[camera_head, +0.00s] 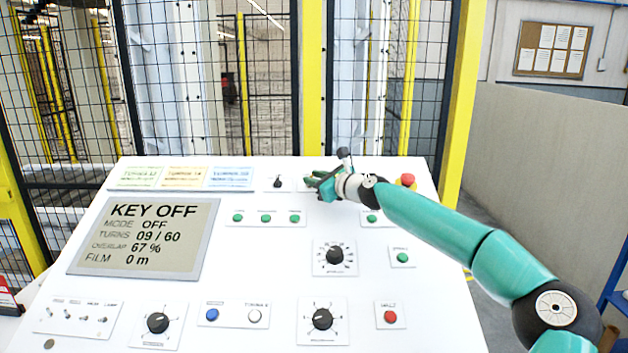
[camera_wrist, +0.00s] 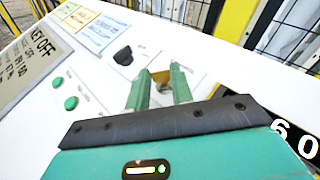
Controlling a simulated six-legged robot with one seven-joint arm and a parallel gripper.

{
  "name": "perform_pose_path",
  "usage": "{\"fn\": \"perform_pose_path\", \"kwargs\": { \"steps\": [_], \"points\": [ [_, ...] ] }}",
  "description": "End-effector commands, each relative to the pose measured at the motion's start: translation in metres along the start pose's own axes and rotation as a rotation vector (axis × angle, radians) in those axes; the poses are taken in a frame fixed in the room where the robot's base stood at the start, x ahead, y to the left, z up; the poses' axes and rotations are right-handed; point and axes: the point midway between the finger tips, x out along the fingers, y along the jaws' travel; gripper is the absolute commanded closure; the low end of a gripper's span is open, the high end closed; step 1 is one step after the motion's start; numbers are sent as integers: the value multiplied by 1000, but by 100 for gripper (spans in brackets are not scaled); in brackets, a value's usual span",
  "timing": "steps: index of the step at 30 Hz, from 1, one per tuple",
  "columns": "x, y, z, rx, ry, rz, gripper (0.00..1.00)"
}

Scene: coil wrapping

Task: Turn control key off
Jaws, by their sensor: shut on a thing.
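The control key (camera_wrist: 160,77) shows as a small brass-coloured piece between my fingertips in the wrist view. My gripper (camera_wrist: 160,90) is shut on it, close above the white panel (camera_head: 262,290). In the head view my gripper (camera_head: 322,184) is at the upper middle of the panel, and it hides the key and most of its plate. The display (camera_head: 145,238) at the left reads KEY OFF, MODE OFF, TURNS 09 / 60, OVERLAP 67 %, FILM 0 m. The key's exact angle is hard to tell.
A black selector knob (camera_head: 278,183) is just left of my gripper. A red mushroom button (camera_head: 407,180) is to the right, beside my arm. Green buttons (camera_head: 266,218) and larger black dials (camera_head: 335,255) are nearer. A mesh fence (camera_head: 268,90) stands behind the panel.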

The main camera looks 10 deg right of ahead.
Motion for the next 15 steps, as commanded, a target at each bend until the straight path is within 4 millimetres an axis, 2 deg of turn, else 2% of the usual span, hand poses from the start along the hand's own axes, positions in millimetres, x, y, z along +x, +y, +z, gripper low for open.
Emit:
{"fn": "perform_pose_path", "kwargs": {
  "steps": [6, 15],
  "points": [
    [1, -7, 2, -80, -1, 172, 100],
    [2, -9, 3, -157, -1, 340, 100]
  ]
}}
